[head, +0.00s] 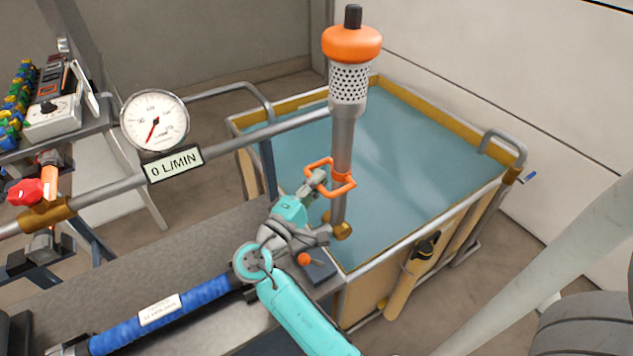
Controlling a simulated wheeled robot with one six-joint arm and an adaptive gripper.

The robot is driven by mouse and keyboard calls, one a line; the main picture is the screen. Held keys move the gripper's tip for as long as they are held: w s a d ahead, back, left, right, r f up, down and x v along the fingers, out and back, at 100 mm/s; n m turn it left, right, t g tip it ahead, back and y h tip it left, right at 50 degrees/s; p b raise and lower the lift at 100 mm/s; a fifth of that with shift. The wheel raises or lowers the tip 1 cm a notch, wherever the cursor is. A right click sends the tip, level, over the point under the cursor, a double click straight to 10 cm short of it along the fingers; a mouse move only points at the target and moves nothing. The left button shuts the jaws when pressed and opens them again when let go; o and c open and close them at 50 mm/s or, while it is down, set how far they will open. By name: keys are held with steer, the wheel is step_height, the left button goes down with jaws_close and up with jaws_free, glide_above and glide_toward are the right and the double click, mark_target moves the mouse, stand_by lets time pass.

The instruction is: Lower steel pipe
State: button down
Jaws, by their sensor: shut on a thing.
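The steel pipe (342,141) stands nearly upright over the near left part of a water-filled tank (410,243). An orange float-like collar (352,43) and a perforated metal section (349,83) sit at its top. An orange handle ring (338,178) goes around its lower half, and a brass fitting (343,231) is near its lower end. My gripper (318,181) is at the left side of the orange handle and is shut on it. The fingertips are small and partly hidden by the handle.
A horizontal pipe with a round gauge (154,121) and a sign reading 0 L/MIN (175,164) runs behind my arm. A grey bench (200,262) carries a blue hose (190,306). A red valve knob (25,192) is at the left. Open water lies right of the pipe.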

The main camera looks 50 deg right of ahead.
mark_target(348, 166)
steer(key=d+y, duration=0.1)
steer(key=d, duration=0.1)
steer(key=s+d, duration=0.1)
steer(key=d, duration=0.2)
steer(key=s+d+r+m+y, duration=0.1)
steer(key=d, duration=0.1)
steer(key=shift+s+d+g+y, duration=0.15)
steer(key=shift+d+g+y, duration=0.1)
steer(key=shift+g+y, duration=0.05)
steer(key=shift+s+d, duration=0.1)
steer(key=shift+d, duration=0.35)
